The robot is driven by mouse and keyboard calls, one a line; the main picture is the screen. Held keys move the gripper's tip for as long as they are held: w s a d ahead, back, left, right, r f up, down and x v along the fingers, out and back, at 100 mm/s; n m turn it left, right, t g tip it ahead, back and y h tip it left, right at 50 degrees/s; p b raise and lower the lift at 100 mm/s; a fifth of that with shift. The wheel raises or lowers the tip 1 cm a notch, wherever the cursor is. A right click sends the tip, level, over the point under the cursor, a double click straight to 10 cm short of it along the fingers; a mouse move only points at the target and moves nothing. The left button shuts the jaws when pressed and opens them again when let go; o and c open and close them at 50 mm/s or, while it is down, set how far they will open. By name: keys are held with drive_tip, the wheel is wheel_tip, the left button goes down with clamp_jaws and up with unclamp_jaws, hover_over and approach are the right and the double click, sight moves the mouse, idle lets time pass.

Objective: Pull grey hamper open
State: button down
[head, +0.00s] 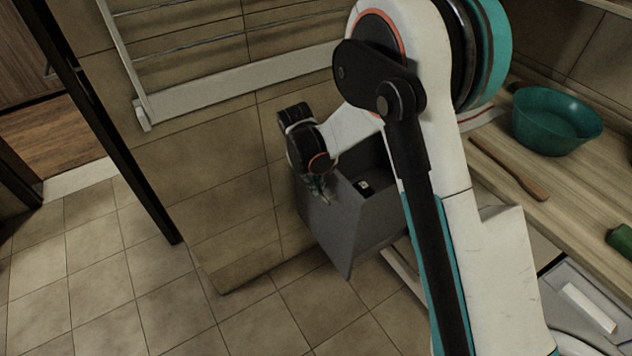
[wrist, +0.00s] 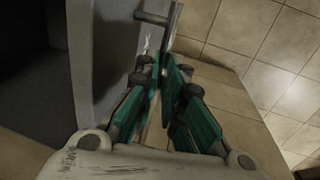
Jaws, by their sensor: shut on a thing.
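The grey hamper (head: 352,226) stands out from the counter as an open, drawer-like bin. Its dark inside shows from above, with a small black-and-white item (head: 364,186) in it. My gripper (head: 322,190) is at the hamper's front, on the left side of the bin in the head view. In the wrist view my gripper (wrist: 162,75) has its teal fingers closed on the metal handle (wrist: 152,19) of the grey front panel (wrist: 105,50). Part of the handle is hidden between the fingers, and my arm covers the hamper's right side in the head view.
The wooden counter (head: 590,215) holds a teal bowl (head: 555,122), a wooden utensil (head: 508,168) and a green object (head: 622,239). A tiled wall (head: 215,185) stands close behind the gripper. The tiled floor (head: 110,285) is clear at left and front.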

drive_tip(key=c, duration=1.7)
unclamp_jaws()
drive_tip(key=r, duration=0.4)
drive_tip(key=s+a+r, duration=0.1)
drive_tip(key=r, duration=0.3)
drive_tip(key=a+r, duration=0.1)
drive_tip(key=r, duration=0.2)
drive_tip(key=shift+s+r, duration=0.15)
drive_tip(key=shift+r, duration=0.25)
